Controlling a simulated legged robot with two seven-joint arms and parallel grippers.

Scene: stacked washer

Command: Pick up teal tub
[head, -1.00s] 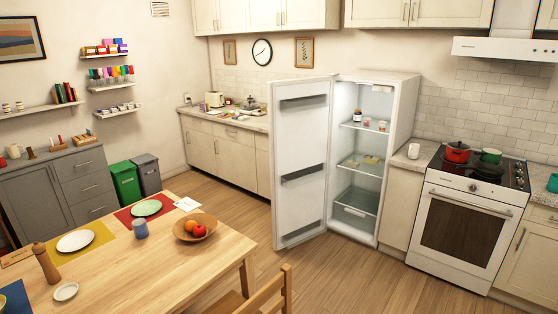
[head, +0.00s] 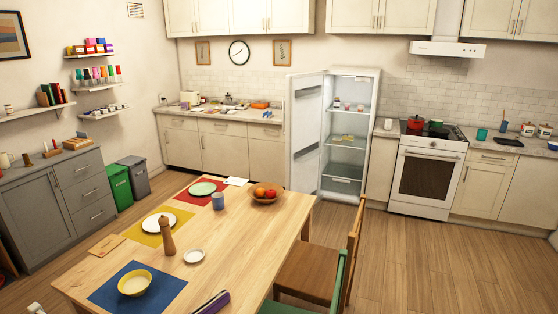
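A small teal container (head: 482,134) stands on the counter just right of the stove; it is the likeliest teal tub, but it is too small to make out its shape. Neither of my grippers can be made out in the head view.
A wooden dining table (head: 255,230) with plates and a fruit bowl (head: 265,194) fills the front. Chairs (head: 310,270) stand at its right side. The fridge (head: 348,130) stands open left of the stove (head: 428,172). Floor (head: 400,250) at right is clear.

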